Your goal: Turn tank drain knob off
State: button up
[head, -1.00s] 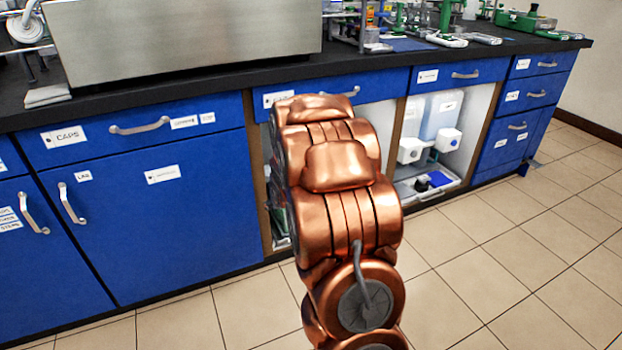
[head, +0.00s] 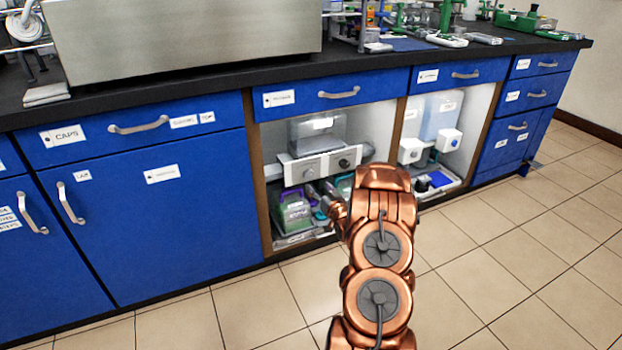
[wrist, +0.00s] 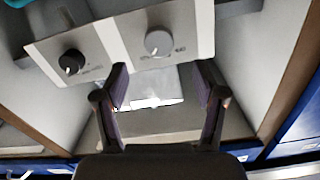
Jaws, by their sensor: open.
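A pale control panel with two knobs is in the open cabinet bay in the head view. Its grey knob (head: 311,170) is on the left and its black knob (head: 344,163) on the right. In the wrist view the order is reversed, with the black knob (wrist: 71,62) left and the grey knob (wrist: 158,42) right. The knob labels are too small to read. A clear tank (head: 317,132) sits behind the panel. My gripper (wrist: 163,84) is open and empty, apart from both knobs. In the wrist view the grey knob lies just beyond the gap between its fingers.
Wooden uprights (head: 261,185) frame the bay. Green-and-grey equipment (head: 292,212) stands on the bay floor below the panel. A blue drawer (head: 325,94) is above. White containers (head: 440,120) fill the right bay. The tiled floor in front is clear.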

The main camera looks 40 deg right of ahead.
aim_at(310, 176)
jog(key=shift+b+x, duration=1.3)
jog(key=shift+x, duration=2.5)
jog(key=shift+d+r, duration=0.1)
jog(key=c, duration=1.1)
jog(key=shift+c, duration=0.2)
